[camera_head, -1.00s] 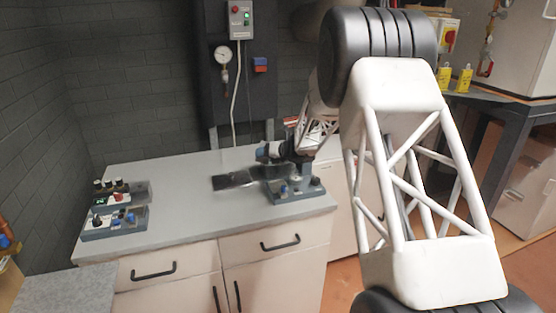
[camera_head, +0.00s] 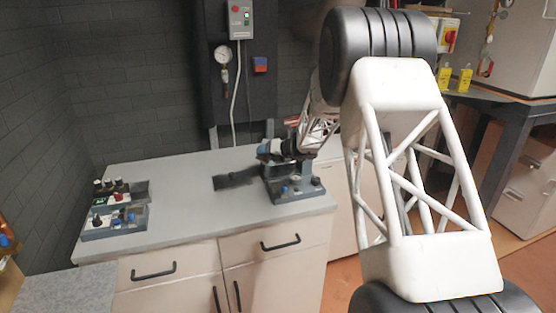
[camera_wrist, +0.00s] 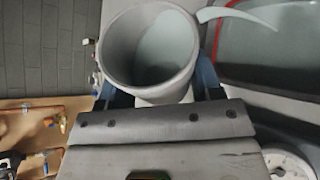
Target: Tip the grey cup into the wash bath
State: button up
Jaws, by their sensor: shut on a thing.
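The grey cup (camera_wrist: 118,50) is between the fingers of my gripper (camera_wrist: 158,92) in the wrist view, its mouth towards the camera. The inside looks pale grey; I cannot tell what it holds. A pale curved strip beside its rim is unclear, perhaps a handle. In the head view my gripper (camera_head: 272,150) is small, low over the back of a blue-grey unit with knobs (camera_head: 294,189) on the counter. The cup is too small there to make out clearly. I cannot clearly identify the wash bath; a dark, red-edged shape (camera_wrist: 270,50) lies right of the cup in the wrist view.
The grey counter (camera_head: 190,215) is mostly bare in the middle, with a dark patch, probably a shadow, left of the knobbed unit. Small control units (camera_head: 115,222) stand at its left end. A gauge (camera_head: 222,55) and switch box (camera_head: 241,19) are on the wall behind.

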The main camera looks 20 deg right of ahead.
jog(key=shift+r+y, duration=0.25)
jog(key=shift+y, duration=0.05)
dwell(0.5)
jog(key=shift+f+m+y, duration=0.3)
jog(key=shift+m+y, duration=0.2)
jog(key=shift+m, duration=0.3)
dwell(0.8)
jog(key=shift+r+m+g+y, duration=0.3)
jog(key=shift+r+m+g, duration=0.1)
jog(key=shift+m, duration=0.2)
dwell(0.9)
jog(key=shift+f+m+y, duration=0.35)
jog(key=shift+m+y, duration=0.05)
jog(key=shift+m, duration=0.2)
dwell(1.2)
jog(key=shift+w+d, duration=0.2)
jog(key=shift+d, duration=0.05)
dwell(0.4)
jog(key=shift+s+a, duration=0.2)
jog(key=shift+a, duration=0.05)
jog(key=shift+r+n+h, duration=0.4)
jog(key=shift+n, duration=0.2)
jog(key=shift+f+n+h, duration=0.3)
jog(key=shift+f+n, duration=0.1)
jog(key=shift+n, duration=0.1)
